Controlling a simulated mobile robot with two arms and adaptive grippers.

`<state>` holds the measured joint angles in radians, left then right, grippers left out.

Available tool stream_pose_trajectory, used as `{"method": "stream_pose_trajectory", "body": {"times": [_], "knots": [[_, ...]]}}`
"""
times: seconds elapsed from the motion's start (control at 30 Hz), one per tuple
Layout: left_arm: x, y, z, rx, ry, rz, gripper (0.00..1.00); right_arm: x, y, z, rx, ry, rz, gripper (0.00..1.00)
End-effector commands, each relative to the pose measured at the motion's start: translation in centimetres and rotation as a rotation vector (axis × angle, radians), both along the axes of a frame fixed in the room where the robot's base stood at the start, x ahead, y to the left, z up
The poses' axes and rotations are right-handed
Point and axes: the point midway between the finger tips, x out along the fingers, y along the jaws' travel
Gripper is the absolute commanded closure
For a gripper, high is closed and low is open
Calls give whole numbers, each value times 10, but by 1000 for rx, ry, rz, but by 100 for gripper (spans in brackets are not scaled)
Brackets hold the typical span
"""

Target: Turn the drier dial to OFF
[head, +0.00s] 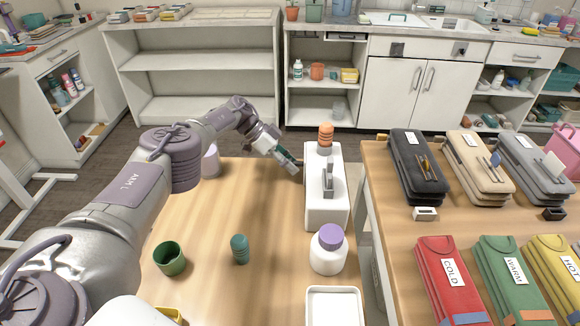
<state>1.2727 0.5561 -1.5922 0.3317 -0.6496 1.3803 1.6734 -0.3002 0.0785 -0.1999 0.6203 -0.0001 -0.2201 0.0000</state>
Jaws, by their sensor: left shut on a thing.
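No dial with a readable OFF mark shows. A white box (312,212) stands on the wooden table, with an orange ribbed knob-like piece (325,134) at its far end and a grey upright piece (328,178) on top. I cannot tell whether either is the drier dial. My left gripper (294,167) reaches in from the left and is tilted down at the box's left side, near its far end. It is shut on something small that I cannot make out. Whether it touches the box is unclear. My right gripper is not in view.
A white jar with a purple lid (328,252), a white tray (334,292), a teal ribbed piece (239,248) and a green cup (169,258) stand nearer. Several coloured cases, including a red one (440,270), fill the right table. The wooden table's (215,215) middle is clear.

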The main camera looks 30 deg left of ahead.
Motion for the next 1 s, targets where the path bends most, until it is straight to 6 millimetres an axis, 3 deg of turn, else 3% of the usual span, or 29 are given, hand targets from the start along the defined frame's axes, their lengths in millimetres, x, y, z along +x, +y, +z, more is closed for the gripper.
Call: {"method": "stream_pose_trajectory", "body": {"times": [0.27,0.3,0.43,0.77,1.0], "knots": [[0,-1,0,0,-1,-1,100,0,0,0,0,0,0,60],[0,-1,0,0,-1,-1,62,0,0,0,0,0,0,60],[0,-1,0,0,-1,-1,40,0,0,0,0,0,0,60],[0,2,2,0,-2,0,40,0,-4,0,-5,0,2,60],[-5,26,26,-1,-4,2,40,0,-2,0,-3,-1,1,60]]}}
